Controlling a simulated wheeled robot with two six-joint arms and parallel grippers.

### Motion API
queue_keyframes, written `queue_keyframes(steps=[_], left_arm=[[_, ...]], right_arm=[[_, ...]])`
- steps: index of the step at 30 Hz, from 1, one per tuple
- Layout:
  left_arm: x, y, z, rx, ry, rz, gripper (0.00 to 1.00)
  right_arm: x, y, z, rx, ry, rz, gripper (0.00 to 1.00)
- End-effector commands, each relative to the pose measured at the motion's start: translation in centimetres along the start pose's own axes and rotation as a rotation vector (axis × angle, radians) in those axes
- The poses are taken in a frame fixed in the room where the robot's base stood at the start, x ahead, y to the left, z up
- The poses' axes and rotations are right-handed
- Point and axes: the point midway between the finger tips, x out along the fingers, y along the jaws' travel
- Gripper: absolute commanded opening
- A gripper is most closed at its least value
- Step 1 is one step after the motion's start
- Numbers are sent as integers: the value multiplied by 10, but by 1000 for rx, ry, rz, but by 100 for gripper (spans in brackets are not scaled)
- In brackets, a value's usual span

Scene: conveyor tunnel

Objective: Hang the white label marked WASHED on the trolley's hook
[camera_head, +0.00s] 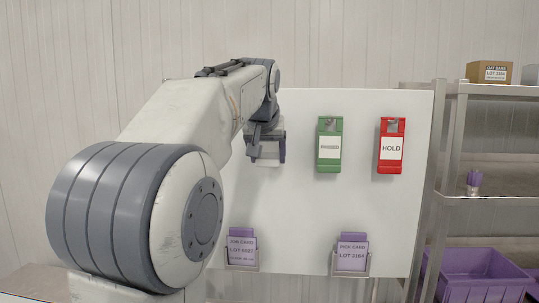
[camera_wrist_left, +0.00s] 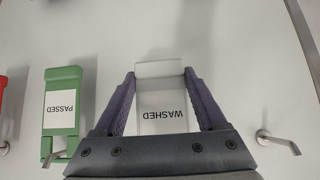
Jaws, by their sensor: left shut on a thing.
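The white WASHED label (camera_wrist_left: 163,103) sits between the two purple-grey fingers of my left gripper (camera_wrist_left: 162,98), its text upside down in the wrist view. The gripper is shut on it. In the head view my left gripper (camera_head: 266,152) is in front of the white board, with a little of the white label (camera_head: 268,157) showing. I cannot tell whether the label still touches a hook behind it. A bare metal hook (camera_wrist_left: 279,141) sticks out of the board on the right of the wrist view. I cannot identify the trolley or its hook. My right gripper is out of view.
A green PASSED label (camera_head: 329,146) and a red HOLD label (camera_head: 391,147) hang on the white board (camera_head: 300,205). Two purple cards in holders (camera_head: 242,251) (camera_head: 351,254) are below. A metal rack (camera_head: 490,201) with a purple crate (camera_head: 475,264) stands at right.

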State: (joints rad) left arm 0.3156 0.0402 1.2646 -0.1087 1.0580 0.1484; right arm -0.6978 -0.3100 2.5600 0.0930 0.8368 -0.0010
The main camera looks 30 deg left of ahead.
Motion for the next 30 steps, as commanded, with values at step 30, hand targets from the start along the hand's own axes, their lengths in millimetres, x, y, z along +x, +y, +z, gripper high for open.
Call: queue_keyframes(steps=[30], left_arm=[[-30,0,30,0,-1,0,0]], right_arm=[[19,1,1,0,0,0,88]])
